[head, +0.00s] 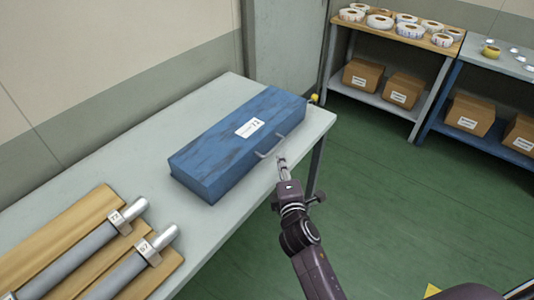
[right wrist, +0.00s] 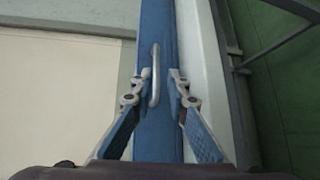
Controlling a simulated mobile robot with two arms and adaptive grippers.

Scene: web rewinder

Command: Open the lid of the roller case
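The roller case (head: 225,150) is a long blue box with worn paint and a white label on its lid. It lies shut on the grey table. A metal handle (head: 270,147) is on its front long side. My right gripper (head: 281,161) is at the front side of the case, close to the handle. In the right wrist view the right gripper (right wrist: 155,88) is open, with its fingers on either side of the handle (right wrist: 154,75). I cannot tell whether they touch it. My left gripper is not in view.
The grey table (head: 120,150) also bears wooden boards with two metal rollers (head: 130,265) at the front left. A shelf with label rolls (head: 380,21) and cardboard boxes (head: 363,74) stands at the back right. The green floor (head: 400,200) right of the table is clear.

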